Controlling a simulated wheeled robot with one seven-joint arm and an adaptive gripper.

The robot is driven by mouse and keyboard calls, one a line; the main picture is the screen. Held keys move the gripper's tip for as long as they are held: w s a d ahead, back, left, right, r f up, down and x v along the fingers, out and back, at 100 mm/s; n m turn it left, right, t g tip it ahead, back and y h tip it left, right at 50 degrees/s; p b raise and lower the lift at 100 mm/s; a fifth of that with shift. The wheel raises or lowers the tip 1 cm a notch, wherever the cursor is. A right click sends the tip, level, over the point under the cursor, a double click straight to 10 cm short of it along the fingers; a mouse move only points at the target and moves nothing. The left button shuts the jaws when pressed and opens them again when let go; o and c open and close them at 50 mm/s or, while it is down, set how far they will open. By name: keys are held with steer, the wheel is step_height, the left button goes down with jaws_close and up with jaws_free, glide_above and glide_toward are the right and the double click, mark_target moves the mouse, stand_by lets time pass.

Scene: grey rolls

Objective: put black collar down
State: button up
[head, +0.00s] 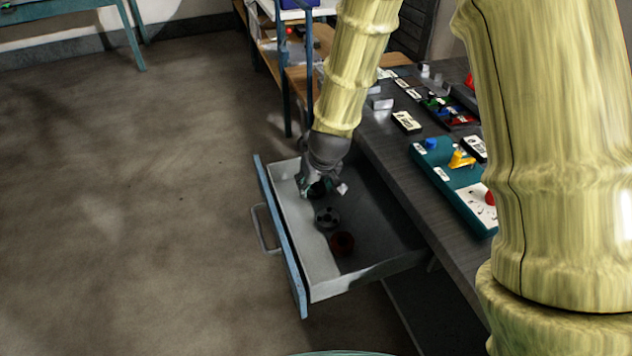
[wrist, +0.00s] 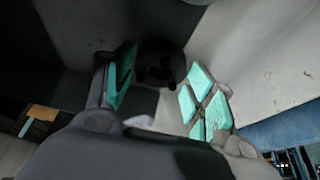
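A black collar (wrist: 160,64) shows in the wrist view on the floor of an open drawer, just past and between my fingertips. In the head view it is a dark shape mostly hidden under my gripper. My gripper (head: 322,184) is low inside the drawer (head: 322,277), toward its far end. In the wrist view my gripper (wrist: 163,88) has its teal-padded fingers wide apart, with a visible gap to the collar. I see no finger touching it.
The drawer's blue front (head: 280,236) and walls surround my gripper. A worktop (head: 396,160) with a teal tray (head: 463,190) stands to the right. Open floor lies left.

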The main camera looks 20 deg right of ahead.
steer(key=shift+o, duration=1.2)
steer(key=shift+r, duration=0.65)
steer(key=p+v, duration=0.2)
steer(key=v, duration=1)
